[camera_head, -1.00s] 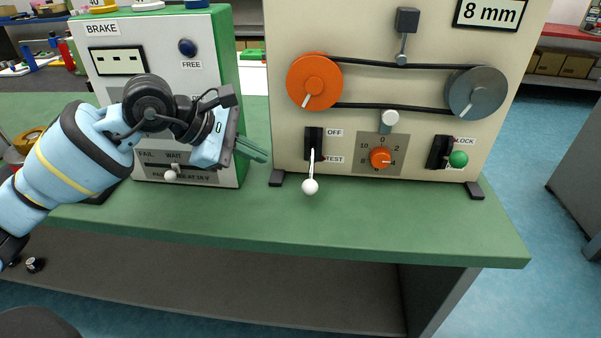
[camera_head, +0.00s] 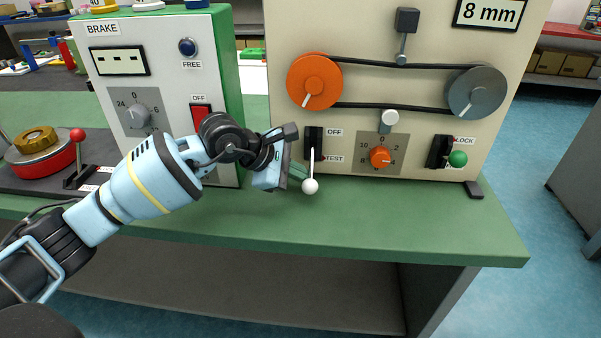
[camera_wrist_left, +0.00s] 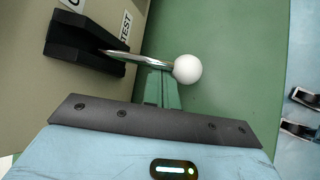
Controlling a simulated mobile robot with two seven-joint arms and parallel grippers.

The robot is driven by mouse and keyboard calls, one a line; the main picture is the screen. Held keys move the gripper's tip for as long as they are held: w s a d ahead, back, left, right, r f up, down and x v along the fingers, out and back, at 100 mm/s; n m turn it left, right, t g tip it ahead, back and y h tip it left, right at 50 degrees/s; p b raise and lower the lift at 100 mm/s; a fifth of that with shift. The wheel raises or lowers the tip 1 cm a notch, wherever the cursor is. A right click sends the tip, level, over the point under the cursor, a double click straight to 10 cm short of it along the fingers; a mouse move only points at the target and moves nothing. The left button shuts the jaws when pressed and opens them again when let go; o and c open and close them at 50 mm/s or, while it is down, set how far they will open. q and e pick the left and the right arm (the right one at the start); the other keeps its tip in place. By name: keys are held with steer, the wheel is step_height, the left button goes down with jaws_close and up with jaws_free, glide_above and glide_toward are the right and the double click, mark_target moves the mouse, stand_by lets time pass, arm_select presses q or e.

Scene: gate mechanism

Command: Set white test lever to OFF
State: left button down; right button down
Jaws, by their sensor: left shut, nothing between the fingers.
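The white test lever (camera_head: 310,186) has a white ball knob on a thin metal stem and hangs down out of a black slot on the beige panel. The slot has an OFF label (camera_head: 334,132) at its top and a TEST label (camera_head: 334,159) at its bottom; the lever points toward the TEST end. My left gripper (camera_head: 299,172) is shut and empty, its green fingers just left of the stem near the knob. In the left wrist view the fingertips (camera_wrist_left: 160,88) lie right by the stem, below the white knob (camera_wrist_left: 187,69); I cannot tell whether they touch.
An orange knob (camera_head: 380,157) and a black switch beside a green ball (camera_head: 458,159) are right of the lever on the same panel. A white-and-green BRAKE box (camera_head: 112,80) stands to the left. The green tabletop (camera_head: 400,225) in front is clear.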

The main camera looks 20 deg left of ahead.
arm_select(q)
steer(key=shift+r, duration=0.1)
steer(key=shift+r, duration=0.15)
steer(key=shift+s+g+p, duration=0.1)
steer(key=shift+g+p, duration=0.2)
steer(key=shift+p, duration=0.1)
steer(key=shift+r, duration=0.2)
steer(key=shift+s+d+r+n+g+h+p, duration=0.1)
steer(key=shift+s+r+n+g+h+p, duration=0.15)
steer(key=shift+r+n+g+p, duration=0.65)
steer(key=shift+s+r+m+p, duration=0.1)
steer(key=shift+r+m+p, duration=0.25)
steer(key=shift+p, duration=0.35)
steer(key=shift+r+p, duration=0.45)
steer(key=shift+r, duration=0.3)
steer(key=v, duration=0.7)
steer(key=shift+r, duration=0.3)
